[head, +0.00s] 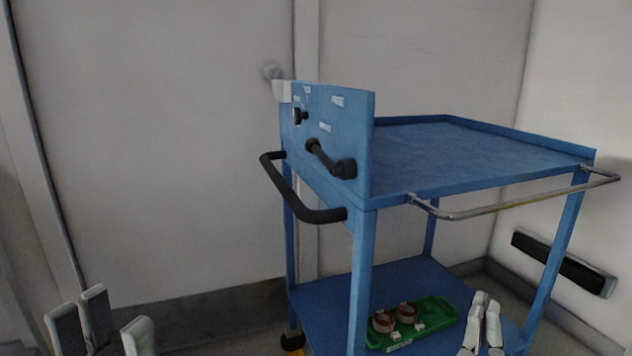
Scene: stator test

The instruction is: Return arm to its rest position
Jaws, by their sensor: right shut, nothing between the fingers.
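My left gripper (112,332) is at the bottom left of the head view. Its fingers, with dark inner pads, stand apart with a gap between them, and I see nothing held. My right gripper (484,318) is at the bottom right, with its fingers close together and empty. It appears in front of the blue cart's lower shelf, just right of the green tray. The rest of both arms is below the picture's edge.
A blue cart (470,160) has an empty top shelf, a black handle (290,195), a metal rail (500,207) and an upright panel (345,120). A green tray (440,312) with copper-coloured round parts (384,321) lies on its lower shelf. Walls stand behind.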

